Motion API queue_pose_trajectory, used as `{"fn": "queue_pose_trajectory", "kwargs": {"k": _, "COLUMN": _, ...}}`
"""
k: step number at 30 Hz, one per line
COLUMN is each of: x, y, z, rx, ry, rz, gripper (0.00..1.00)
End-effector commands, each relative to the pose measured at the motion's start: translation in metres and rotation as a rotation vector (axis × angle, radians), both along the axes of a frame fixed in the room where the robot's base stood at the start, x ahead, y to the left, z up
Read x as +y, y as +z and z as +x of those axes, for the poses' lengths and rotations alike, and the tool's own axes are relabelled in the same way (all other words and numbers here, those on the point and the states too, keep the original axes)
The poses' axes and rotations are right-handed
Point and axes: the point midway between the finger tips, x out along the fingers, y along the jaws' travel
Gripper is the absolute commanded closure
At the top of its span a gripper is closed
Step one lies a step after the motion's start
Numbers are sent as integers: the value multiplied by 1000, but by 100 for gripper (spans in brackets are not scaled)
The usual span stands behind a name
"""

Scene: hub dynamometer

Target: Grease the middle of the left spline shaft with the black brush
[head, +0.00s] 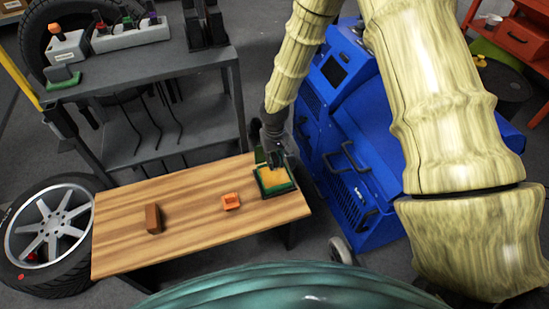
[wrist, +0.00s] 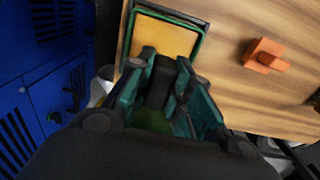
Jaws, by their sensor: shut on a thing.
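My gripper (head: 273,150) is over the far edge of the green-rimmed tray with a yellow filling (head: 272,181) at the right end of the wooden table. In the wrist view my gripper (wrist: 165,88) has its teal fingers shut on a black piece (wrist: 160,82), which I take for the black brush. The tray with its yellow filling (wrist: 163,37) shows just beyond the fingertips. I cannot tell whether the brush touches the filling; its tip is hidden. I cannot make out the left spline shaft for certain in either view.
The wooden table (head: 185,225) also holds an orange block (head: 231,202) and a brown block (head: 153,218). A grey bench (head: 150,72) stands behind, with a white holder (head: 130,37) on top. A blue machine (head: 350,170) stands close on the right. A wheel (head: 42,240) lies left.

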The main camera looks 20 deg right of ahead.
Motion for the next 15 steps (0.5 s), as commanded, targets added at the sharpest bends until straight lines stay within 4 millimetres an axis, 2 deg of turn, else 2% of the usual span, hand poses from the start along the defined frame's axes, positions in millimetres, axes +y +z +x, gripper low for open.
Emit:
{"fn": "queue_pose_trajectory", "kwargs": {"k": 1, "x": 0, "y": -10, "z": 0, "rx": 0, "ry": -1, "rz": 0, "gripper": 98}}
{"fn": "queue_pose_trajectory", "kwargs": {"k": 6, "x": 0, "y": -25, "z": 0, "rx": 0, "ry": 0, "rz": 0, "gripper": 98}}
{"fn": "queue_pose_trajectory", "kwargs": {"k": 15, "x": 0, "y": -42, "z": 0, "rx": 0, "ry": 0, "rz": 1, "gripper": 98}}
